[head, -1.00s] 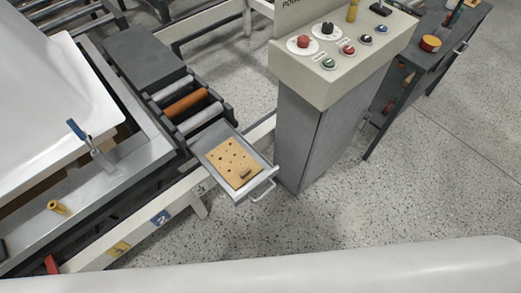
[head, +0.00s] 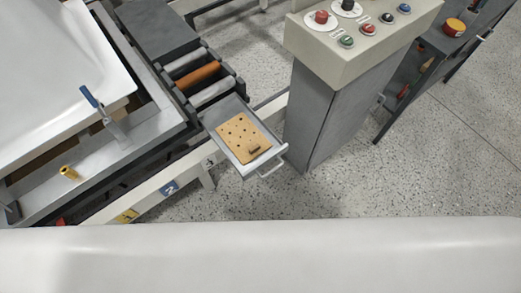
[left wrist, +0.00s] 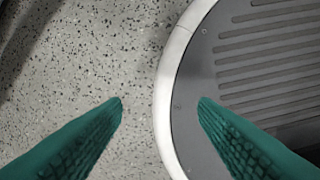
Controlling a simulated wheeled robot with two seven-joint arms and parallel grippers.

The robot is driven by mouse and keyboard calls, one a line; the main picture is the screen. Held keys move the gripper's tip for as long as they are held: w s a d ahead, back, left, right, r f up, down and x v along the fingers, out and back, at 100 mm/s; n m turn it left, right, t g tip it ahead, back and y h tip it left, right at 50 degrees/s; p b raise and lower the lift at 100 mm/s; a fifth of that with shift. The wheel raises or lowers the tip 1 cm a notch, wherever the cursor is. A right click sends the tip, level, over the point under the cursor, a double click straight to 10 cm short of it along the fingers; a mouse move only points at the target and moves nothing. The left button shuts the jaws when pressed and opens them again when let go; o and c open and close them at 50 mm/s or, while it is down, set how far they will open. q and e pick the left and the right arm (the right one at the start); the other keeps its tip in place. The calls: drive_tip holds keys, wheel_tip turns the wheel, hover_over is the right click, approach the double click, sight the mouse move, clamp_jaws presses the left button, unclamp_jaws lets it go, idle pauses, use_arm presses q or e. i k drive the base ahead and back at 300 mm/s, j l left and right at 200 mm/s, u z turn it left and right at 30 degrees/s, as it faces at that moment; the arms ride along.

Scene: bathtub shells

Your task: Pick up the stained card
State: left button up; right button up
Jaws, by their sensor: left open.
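A tan rectangular card (head: 238,130) with several dark round spots or holes lies in a shallow grey tray (head: 212,115) with a handle at its near end. I cannot tell whether the dark marks are stains. A small brown piece (head: 254,149) sits on the card near the handle. In the left wrist view my left gripper (left wrist: 160,101) is open, with two green textured fingers and nothing between them. It is over the floor and the rim of a grey ribbed round surface, away from the card. My right gripper is not in view.
A control cabinet (head: 330,110) with knobs and buttons stands right of the tray. Left are rollers (head: 198,76), a metal bench edge with a blue-handled clamp (head: 104,112) and a white tub shell (head: 60,50). Speckled floor (head: 400,185) is open at the right.

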sight(243, 138)
drive_tip(key=i+j+z, duration=0.1)
drive_tip(key=j+z, duration=0.15)
drive_tip(key=z, duration=0.15)
drive_tip(key=j+z, duration=0.35)
drive_tip(key=i+j+z, duration=0.1)
drive_tip(key=j+z, duration=0.3)
drive_tip(key=l, duration=0.1)
